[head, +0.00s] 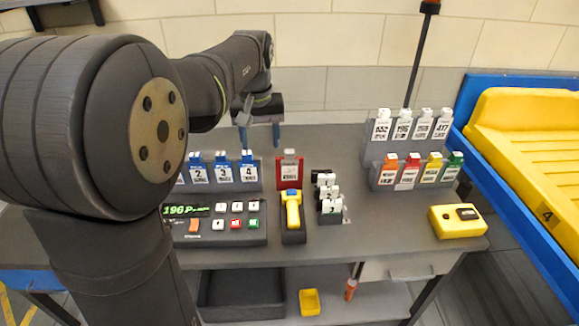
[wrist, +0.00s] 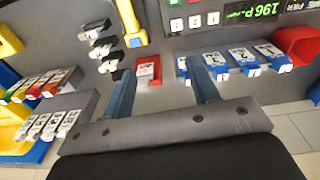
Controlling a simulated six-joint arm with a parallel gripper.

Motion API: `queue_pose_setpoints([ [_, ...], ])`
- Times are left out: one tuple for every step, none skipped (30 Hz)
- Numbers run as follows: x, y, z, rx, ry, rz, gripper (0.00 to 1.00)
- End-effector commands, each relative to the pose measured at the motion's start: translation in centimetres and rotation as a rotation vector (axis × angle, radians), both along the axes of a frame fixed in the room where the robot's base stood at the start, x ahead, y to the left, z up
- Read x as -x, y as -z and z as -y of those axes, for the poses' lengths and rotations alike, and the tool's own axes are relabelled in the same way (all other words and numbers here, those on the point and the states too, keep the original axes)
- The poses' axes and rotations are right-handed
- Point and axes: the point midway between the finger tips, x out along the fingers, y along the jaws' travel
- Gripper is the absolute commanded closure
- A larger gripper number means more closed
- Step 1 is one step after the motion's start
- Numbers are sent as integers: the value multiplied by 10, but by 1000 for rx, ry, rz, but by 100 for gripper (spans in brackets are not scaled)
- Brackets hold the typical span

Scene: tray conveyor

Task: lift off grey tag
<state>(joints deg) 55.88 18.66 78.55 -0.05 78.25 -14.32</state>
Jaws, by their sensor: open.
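A tag with a pale grey-white face (head: 289,172) stands in a red holder (head: 279,182) at the middle of the table; no other tag looks clearly greyer. In the wrist view the red holder (wrist: 157,76) and its pale tag (wrist: 146,69) appear between my two fingers, farther off. My gripper (head: 259,140) is open and empty, above and behind the blue tags, to the left of the red holder. The fingers also show in the wrist view (wrist: 160,68), apart and touching nothing.
Blue numbered tags (head: 223,172) stand left of the red holder. A yellow scanner (head: 293,205), black-and-white tags (head: 330,192) and a keypad (head: 215,224) are close by. White tags (head: 402,124) and coloured tags (head: 410,166) stand at right, beside a yellow conveyor tray (head: 525,130).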

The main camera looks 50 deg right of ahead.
Motion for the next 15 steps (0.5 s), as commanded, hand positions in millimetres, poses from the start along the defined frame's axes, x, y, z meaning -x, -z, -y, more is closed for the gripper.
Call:
queue_pose_setpoints([
  [0,0,0,0,0,0,45],
  [0,0,0,0,0,0,45],
  [0,0,0,0,0,0,45],
  [0,0,0,0,0,0,45],
  [0,0,1,1,0,1,45],
  [0,0,5,6,3,10,45],
  [-1,0,11,16,6,25,45],
  [-1,-1,19,28,10,45,45],
  [-1,-1,35,53,19,78,45],
  [-2,-2,47,74,24,108,45],
  [-2,-4,60,97,32,134,45],
  [-1,-5,75,125,39,167,45],
  [-1,-7,85,146,45,188,45],
  [0,-9,93,164,49,208,45],
  [0,-9,103,183,53,225,45],
])
